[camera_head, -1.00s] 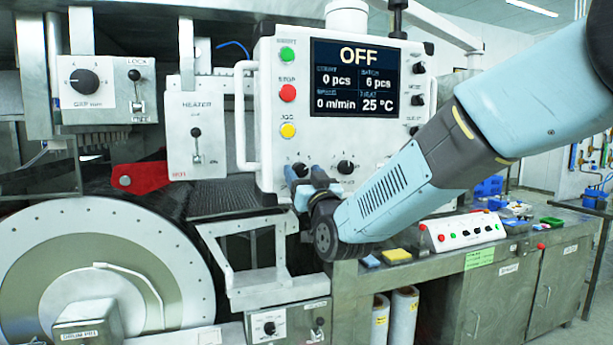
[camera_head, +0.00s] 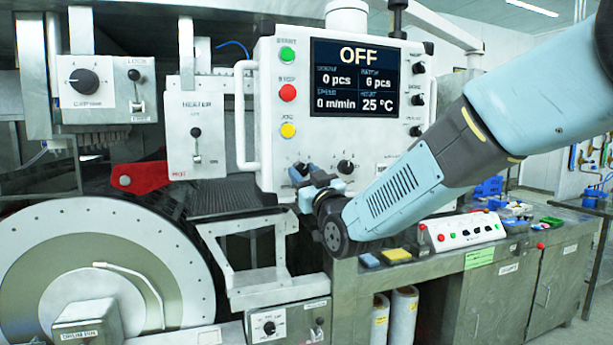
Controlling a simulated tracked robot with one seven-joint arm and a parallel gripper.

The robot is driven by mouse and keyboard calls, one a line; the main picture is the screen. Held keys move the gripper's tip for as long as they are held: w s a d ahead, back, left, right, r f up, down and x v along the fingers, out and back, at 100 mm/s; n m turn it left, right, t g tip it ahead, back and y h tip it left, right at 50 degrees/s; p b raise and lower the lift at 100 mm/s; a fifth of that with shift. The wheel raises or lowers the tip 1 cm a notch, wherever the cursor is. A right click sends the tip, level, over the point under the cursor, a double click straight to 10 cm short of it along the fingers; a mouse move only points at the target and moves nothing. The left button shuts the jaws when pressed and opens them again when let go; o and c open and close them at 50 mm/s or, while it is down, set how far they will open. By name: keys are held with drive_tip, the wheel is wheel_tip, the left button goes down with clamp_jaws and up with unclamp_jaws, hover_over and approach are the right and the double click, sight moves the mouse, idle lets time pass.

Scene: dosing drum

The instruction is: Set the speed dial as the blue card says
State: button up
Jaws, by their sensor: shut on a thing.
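The white control panel (camera_head: 270,120) stands upright in the middle, and its screen (camera_head: 355,78) reads OFF, 0 pcs, 6 pcs, 0 m/min and 25 °C. Two black dials sit along its lower edge: the left dial (camera_head: 301,167) and the right dial (camera_head: 345,166). Their small labels are too blurred to read, so I cannot tell which is the speed dial. My gripper (camera_head: 303,178) is at the left dial and shut on it, partly hiding it. A small blue flat piece (camera_head: 369,260) lies on the bench; I cannot tell whether it is the blue card.
Green, red and yellow buttons (camera_head: 288,92) line the panel's left side, beside a white handle (camera_head: 241,115). Several black knobs (camera_head: 417,100) line its right side. A large drum (camera_head: 95,270) stands at left. A yellow block (camera_head: 397,255) and a button box (camera_head: 462,231) are on the bench.

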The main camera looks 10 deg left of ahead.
idle(0.3)
drive_tip(key=o, duration=1)
drive_tip(key=shift+o, duration=0.2)
drive_tip(key=v, duration=1.3)
drive_tip(key=shift+s+d+f, duration=0.2)
drive_tip(key=shift+d+f, duration=0.05)
drive_tip(key=shift+d, duration=0.05)
drive_tip(key=d+f+m+g+h, duration=0.25)
drive_tip(key=d+h, duration=0.25)
drive_tip(key=d, duration=0.4)
drive_tip(key=d+f+m+g+h, duration=0.25)
drive_tip(key=d+h, duration=0.25)
drive_tip(key=d, duration=0.5)
drive_tip(key=s+d+f+m+g+h, duration=0.2)
drive_tip(key=s+d+g, duration=0.1)
drive_tip(key=s+d, duration=0.3)
drive_tip(key=s+d+f+m+g+h, duration=0.2)
drive_tip(key=s+d, duration=0.4)
drive_tip(key=s, duration=0.4)
drive_tip(key=shift+d+m+g, duration=0.4)
drive_tip(key=shift+m+g, duration=0.1)
drive_tip(key=shift+g, duration=0.3)
